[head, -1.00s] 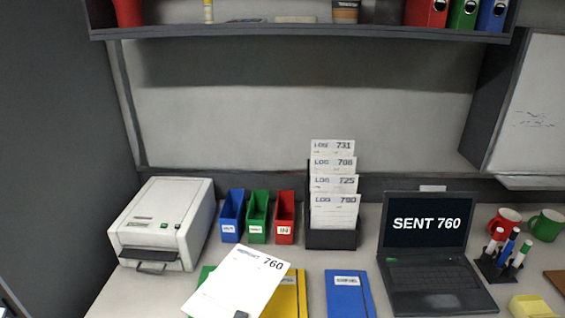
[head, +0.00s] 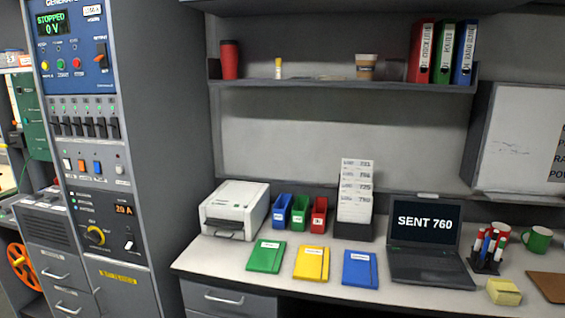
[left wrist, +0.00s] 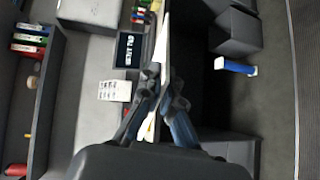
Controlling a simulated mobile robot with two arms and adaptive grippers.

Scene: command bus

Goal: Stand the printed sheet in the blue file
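The blue file (head: 281,211) stands upright on the desk, leftmost in a row with the green file (head: 300,212) and red file (head: 319,215), right of the white printer. It appears empty from here. My left gripper (left wrist: 160,78) shows in the left wrist view, its fingers closed on the printed sheet (left wrist: 162,40). The sheet is seen nearly edge-on as a thin white strip. The sheet and both grippers are outside the head view. My right gripper is in neither view.
The printer (head: 235,208) is left of the files, the log rack (head: 353,230) right. Green, yellow and blue (head: 360,269) notebooks lie in front. A laptop (head: 426,240) reads SENT 760. The shelf (head: 345,86) overhangs. A blue-and-white object (left wrist: 236,67) shows in the wrist view.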

